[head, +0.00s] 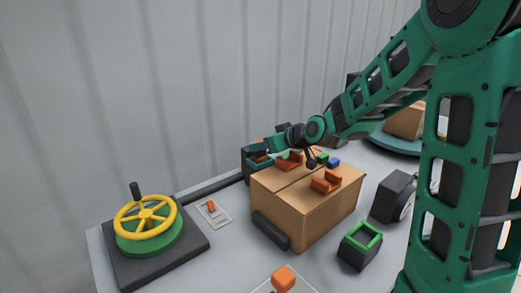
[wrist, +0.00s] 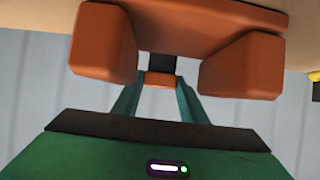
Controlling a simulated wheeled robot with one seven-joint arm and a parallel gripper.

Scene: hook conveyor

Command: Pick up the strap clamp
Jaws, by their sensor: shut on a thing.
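My gripper (head: 262,157) is at the far left end of the cardboard box's top, reaching leftward. In the wrist view, the two teal fingers (wrist: 158,96) are shut on a small orange piece (wrist: 160,80) with a dark part behind it, which I take to be the strap clamp. Most of the piece is hidden between the fingertips. A large orange U-shaped bracket (wrist: 185,25) fills the top of the wrist view, close to the camera, with its two prongs either side of the fingers.
The cardboard box (head: 315,217) carries another orange bracket (head: 326,182) and a blue block (head: 333,163).

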